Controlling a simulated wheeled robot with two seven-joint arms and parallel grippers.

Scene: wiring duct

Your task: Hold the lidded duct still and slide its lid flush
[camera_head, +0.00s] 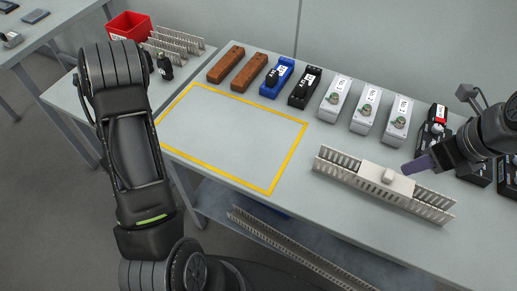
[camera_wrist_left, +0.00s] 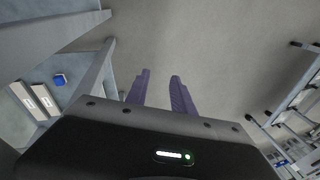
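The slotted duct (camera_head: 336,164) lies on the bench at the right, running from upper left to lower right.
A yellow-outlined area (camera_head: 235,130) on the bench is empty. Behind stand brown blocks (camera_head: 226,64), a blue device (camera_head: 277,78), a black device (camera_head: 304,88) and several grey devices (camera_head: 333,99). A red bin (camera_head: 130,27) is at the back left. A long slotted strip (camera_head: 290,250) lies below the bench top.

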